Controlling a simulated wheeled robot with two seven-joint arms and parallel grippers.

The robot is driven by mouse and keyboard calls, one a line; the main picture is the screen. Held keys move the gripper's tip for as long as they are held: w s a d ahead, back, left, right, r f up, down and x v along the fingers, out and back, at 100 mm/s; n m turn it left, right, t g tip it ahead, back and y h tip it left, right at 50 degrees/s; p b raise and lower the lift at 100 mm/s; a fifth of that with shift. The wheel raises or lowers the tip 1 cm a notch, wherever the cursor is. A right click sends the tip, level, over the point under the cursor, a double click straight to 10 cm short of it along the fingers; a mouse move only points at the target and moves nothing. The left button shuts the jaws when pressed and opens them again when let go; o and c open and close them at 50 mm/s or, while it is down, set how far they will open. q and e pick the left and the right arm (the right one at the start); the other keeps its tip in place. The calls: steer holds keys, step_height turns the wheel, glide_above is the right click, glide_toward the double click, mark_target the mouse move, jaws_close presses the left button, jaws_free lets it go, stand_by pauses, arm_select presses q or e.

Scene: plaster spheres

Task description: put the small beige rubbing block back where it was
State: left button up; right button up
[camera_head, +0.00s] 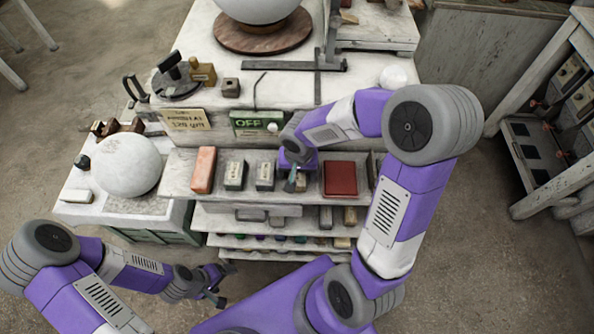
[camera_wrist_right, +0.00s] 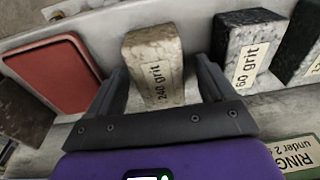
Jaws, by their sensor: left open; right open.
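The beige rubbing block (camera_wrist_right: 155,65), labelled "240 grit", stands on the shelf in the right wrist view. In the head view it shows only partly (camera_head: 301,183), beside and under my right gripper (camera_head: 292,180). My right gripper, also in the right wrist view (camera_wrist_right: 160,85), is open with one finger on each side of the block. A gap shows between the block and the right-hand finger; whether the left-hand finger touches it I cannot tell. My left gripper (camera_head: 217,290) is open and empty, low at the left, away from the shelf.
A white sphere (camera_head: 127,165) rests at the left. A green sign (camera_head: 256,123) stands behind the shelf.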

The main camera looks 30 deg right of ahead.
mark_target(298, 177)
steer(key=shift+r, duration=0.15)
arm_select(q)
step_height(298, 177, up, 3)
steer(key=p, duration=0.2)
steer(key=shift+f+p, duration=0.15)
steer(key=shift+p, duration=0.15)
arm_select(e)
step_height(298, 177, up, 12)
steer(key=s, duration=0.1)
steer(key=shift+s+a, duration=0.2)
steer(key=shift+f, duration=0.2)
